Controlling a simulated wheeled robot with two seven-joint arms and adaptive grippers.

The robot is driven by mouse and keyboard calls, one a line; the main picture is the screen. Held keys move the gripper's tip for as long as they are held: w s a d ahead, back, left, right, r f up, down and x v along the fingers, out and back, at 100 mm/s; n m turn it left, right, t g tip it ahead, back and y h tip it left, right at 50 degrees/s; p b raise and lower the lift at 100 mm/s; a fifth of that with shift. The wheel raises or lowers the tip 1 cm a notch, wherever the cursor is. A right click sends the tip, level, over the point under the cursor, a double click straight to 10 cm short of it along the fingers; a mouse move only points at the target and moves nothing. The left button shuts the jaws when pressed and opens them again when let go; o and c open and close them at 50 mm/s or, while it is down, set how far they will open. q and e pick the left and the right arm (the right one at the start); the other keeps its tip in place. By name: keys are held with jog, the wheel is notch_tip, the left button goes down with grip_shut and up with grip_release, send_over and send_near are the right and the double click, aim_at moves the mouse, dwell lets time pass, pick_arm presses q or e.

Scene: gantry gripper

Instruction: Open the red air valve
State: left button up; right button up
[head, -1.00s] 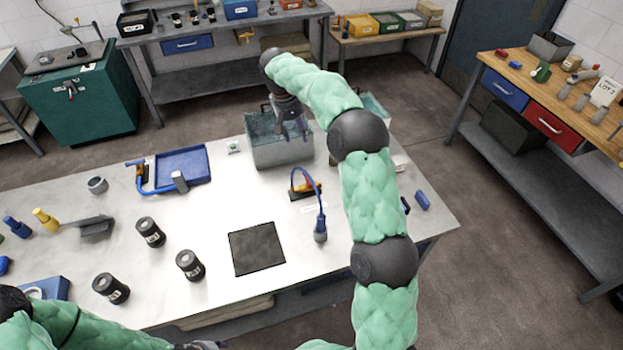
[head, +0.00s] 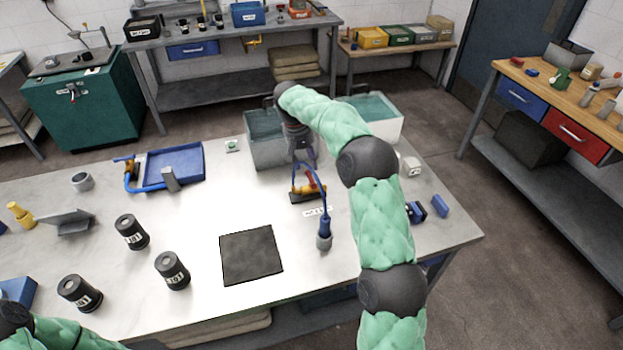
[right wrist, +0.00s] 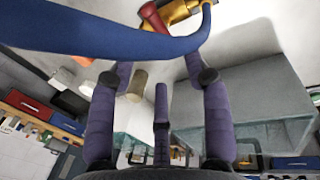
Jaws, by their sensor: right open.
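The air valve (head: 307,184) stands at the back middle of the bench, with a red handle, a yellow body and a blue hose (head: 325,205) looping to the front. In the right wrist view its red handle (right wrist: 152,18) and yellow body (right wrist: 182,10) show at the top, beyond the fingertips. The blue hose (right wrist: 110,32) crosses close to the camera there. My right gripper (head: 301,155) is just behind the valve, in front of the tanks. In the right wrist view it (right wrist: 158,80) is open with nothing between its purple fingers. My left gripper is out of view.
Two water tanks (head: 262,155) stand behind the valve, partly behind my right arm. A dark mat (head: 251,255) lies in front of it. Several black labelled cylinders (head: 131,231) and a blue tray (head: 175,163) are to the left. The bench between mat and tray is clear.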

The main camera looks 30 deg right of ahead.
aim_at(311, 178)
jog(key=f, duration=0.2)
jog(key=d+f+b, duration=0.1)
jog(key=f, duration=0.4)
jog(key=shift+s+d+f+b, duration=0.15)
jog(key=shift+d+f+b, duration=0.05)
jog(key=shift+f+b, duration=0.2)
grip_shut()
